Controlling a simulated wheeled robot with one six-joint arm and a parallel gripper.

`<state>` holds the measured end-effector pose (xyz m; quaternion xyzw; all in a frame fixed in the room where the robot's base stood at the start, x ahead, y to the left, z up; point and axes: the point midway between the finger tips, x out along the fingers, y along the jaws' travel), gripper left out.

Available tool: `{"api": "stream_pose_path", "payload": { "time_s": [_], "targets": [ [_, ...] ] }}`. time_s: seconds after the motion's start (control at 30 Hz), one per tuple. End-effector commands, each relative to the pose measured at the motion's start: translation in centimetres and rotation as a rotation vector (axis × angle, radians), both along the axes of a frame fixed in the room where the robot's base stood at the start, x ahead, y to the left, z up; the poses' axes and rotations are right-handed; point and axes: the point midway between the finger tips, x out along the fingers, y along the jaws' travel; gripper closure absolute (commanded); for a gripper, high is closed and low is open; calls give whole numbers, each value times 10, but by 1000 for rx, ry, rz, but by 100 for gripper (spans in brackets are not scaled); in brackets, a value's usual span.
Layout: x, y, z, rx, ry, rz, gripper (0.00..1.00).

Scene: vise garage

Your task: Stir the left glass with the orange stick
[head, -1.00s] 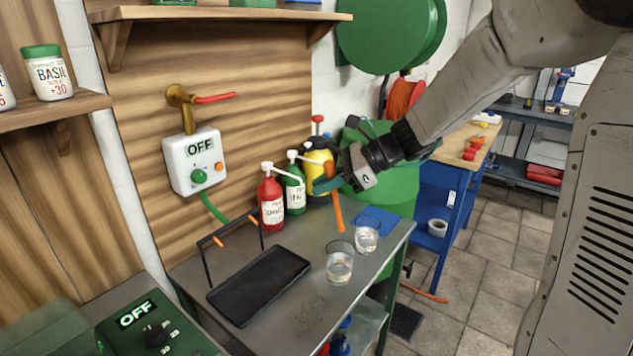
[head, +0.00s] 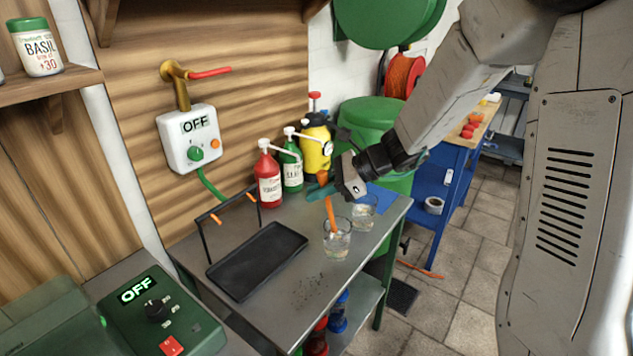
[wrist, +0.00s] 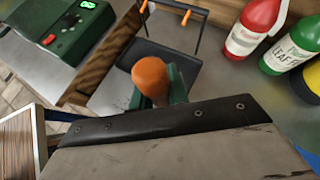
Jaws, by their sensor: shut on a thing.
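My gripper (head: 320,190) is shut on the orange stick (head: 331,214), which points down at a slight tilt. The stick's lower end is inside the left glass (head: 337,244), a clear glass with some clear contents. Its rounded orange top (wrist: 152,76) shows between my green fingers in the wrist view, where the glasses are hidden. The right glass (head: 363,214) stands behind and to the right of the left one, apart from the stick. Whether the stick touches the glass bottom or wall is not clear.
A black tray (head: 258,262) lies on the metal table left of the glasses, beside a black rack (head: 205,240) with orange pieces. A red bottle (head: 269,178), a green bottle (head: 291,167) and a yellow sprayer (head: 316,150) stand behind. Dark specks lie on the table front.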

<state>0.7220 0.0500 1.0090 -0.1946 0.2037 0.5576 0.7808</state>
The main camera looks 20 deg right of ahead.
Motion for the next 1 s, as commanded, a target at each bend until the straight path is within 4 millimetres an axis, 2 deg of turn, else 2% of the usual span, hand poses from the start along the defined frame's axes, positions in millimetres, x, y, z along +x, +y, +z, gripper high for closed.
{"api": "stream_pose_path", "payload": {
  "time_s": [0.6, 1.0],
  "targets": [
    [1, -9, -46, 0, 1, 0, 100],
    [1, -11, -54, 0, -1, 1, 100]
  ]
}}
